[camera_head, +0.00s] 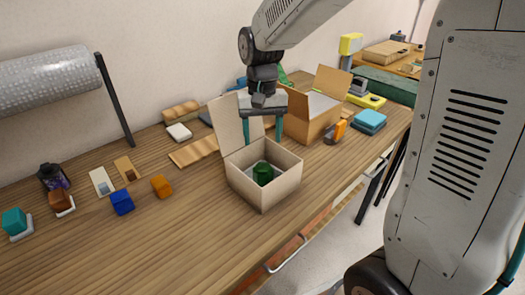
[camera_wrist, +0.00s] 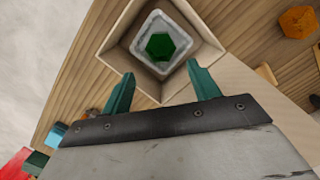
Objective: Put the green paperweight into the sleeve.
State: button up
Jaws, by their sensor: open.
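The green paperweight (camera_head: 263,173) sits inside a pale, square-mouthed liner, which looks like the sleeve (camera_wrist: 187,42), within an open cardboard box (camera_head: 243,188). In the wrist view the paperweight (camera_wrist: 160,46) lies near the middle of that opening, with pale walls around it. I cannot tell how deep it rests. My gripper (camera_head: 262,132) is open and empty above the back of the box, apart from the paperweight. In the wrist view my gripper's two teal fingers (camera_wrist: 160,72) are spread near the box's edge.
The box's lid flap (camera_head: 230,122) stands up at the back left, close to my gripper. A larger open carton (camera_head: 315,118) is behind to the right. Blue (camera_head: 122,202) and orange (camera_head: 161,187) blocks lie to the left.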

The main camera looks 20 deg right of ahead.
jog(key=s+d+r+n+t, duration=0.1)
jog(key=s+d+r, duration=0.1)
jog(key=s+r, duration=0.7)
jog(key=s+f+n+t, duration=0.1)
jog(key=s+n, duration=0.1)
jog(key=s, duration=1.2)
jog(key=shift+s+d+f+t, duration=0.25)
jog(key=shift+d+f+t, duration=0.05)
jog(key=shift+d, duration=0.05)
dwell(0.4)
